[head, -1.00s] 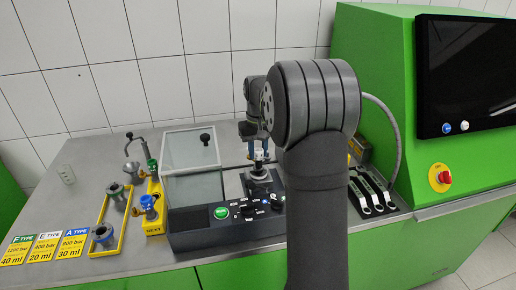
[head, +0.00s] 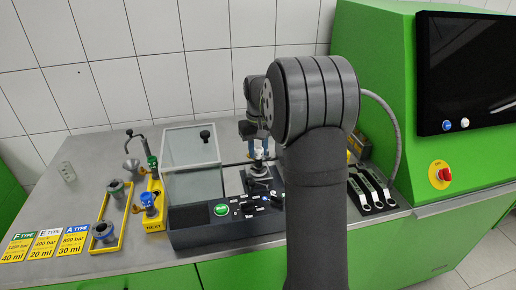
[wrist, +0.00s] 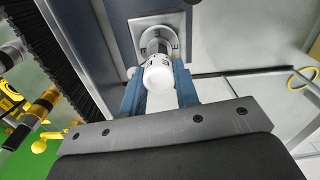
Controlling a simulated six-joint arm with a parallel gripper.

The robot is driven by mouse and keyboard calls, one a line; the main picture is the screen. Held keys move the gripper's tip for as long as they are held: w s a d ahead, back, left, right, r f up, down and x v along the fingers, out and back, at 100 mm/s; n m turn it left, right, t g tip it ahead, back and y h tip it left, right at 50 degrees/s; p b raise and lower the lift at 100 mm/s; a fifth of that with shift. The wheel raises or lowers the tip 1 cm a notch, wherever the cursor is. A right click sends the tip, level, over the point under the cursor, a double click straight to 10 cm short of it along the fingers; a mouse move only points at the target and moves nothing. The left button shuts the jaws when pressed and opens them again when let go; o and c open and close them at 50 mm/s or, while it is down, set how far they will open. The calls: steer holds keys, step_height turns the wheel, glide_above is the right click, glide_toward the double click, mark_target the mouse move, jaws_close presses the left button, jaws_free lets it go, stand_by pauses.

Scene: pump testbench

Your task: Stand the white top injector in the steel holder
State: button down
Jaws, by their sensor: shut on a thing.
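The white top injector (wrist: 158,76) is between the blue fingers of my gripper (wrist: 160,90) in the wrist view, with its white round end toward the camera. My gripper is shut on it. Right behind it is the round steel holder (wrist: 172,38) on a square plate; the injector is lined up with it and overlaps it, so I cannot tell how deep it sits. In the head view the injector (head: 259,153) shows as a small white tip above the holder (head: 259,173), under my gripper (head: 257,143). My arm hides part of this area.
A clear box (head: 190,165) stands left of the holder, behind a control panel with a green button (head: 221,210). Yellow trays (head: 107,248) with metal parts lie further left. Black levers (head: 372,190) and a green cabinet (head: 400,60) are at the right.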

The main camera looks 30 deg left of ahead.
steer(key=shift+f, duration=0.1)
steer(key=c, duration=1)
jaws_free()
steer(key=shift+r, duration=3.5)
step_height(320, 180, down, 7)
